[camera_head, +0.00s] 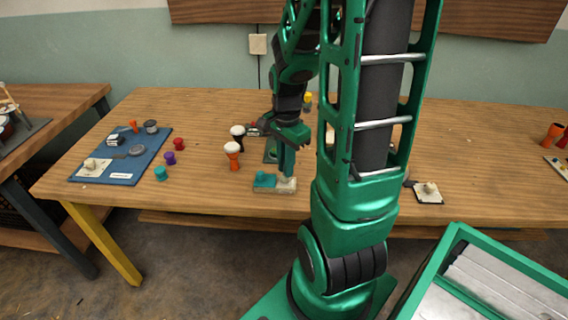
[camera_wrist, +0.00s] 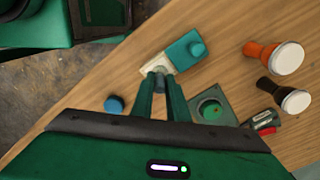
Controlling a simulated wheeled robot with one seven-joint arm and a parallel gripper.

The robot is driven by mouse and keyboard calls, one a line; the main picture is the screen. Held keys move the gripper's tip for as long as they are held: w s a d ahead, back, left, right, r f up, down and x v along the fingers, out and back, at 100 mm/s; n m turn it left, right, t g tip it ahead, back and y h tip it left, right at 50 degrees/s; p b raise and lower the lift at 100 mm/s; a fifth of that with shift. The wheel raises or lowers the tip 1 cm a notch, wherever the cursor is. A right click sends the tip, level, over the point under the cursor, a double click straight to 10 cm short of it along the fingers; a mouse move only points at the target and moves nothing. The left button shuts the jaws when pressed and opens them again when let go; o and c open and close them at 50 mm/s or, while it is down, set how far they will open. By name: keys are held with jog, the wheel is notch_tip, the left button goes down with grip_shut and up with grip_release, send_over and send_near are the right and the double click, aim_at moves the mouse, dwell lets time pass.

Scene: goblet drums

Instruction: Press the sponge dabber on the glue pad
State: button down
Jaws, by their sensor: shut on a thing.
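My gripper (camera_head: 287,172) points down at the near part of the table, and its fingertips (camera_wrist: 160,78) are close together. It is shut on a small pale thing (camera_wrist: 159,69), apparently the sponge dabber, mostly hidden by the fingers. I cannot tell whether dabber and pad touch.
Orange (camera_wrist: 263,51) and black (camera_wrist: 272,85) goblet drums stand to one side. A grey-green plate with a green disc (camera_wrist: 210,107) and a blue round piece (camera_wrist: 114,104) are close to the fingers. A blue mat (camera_head: 122,178) with parts lies left.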

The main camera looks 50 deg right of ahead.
jog(key=shift+f, duration=0.5)
dwell(1.3)
jog(key=shift+r, duration=3.55)
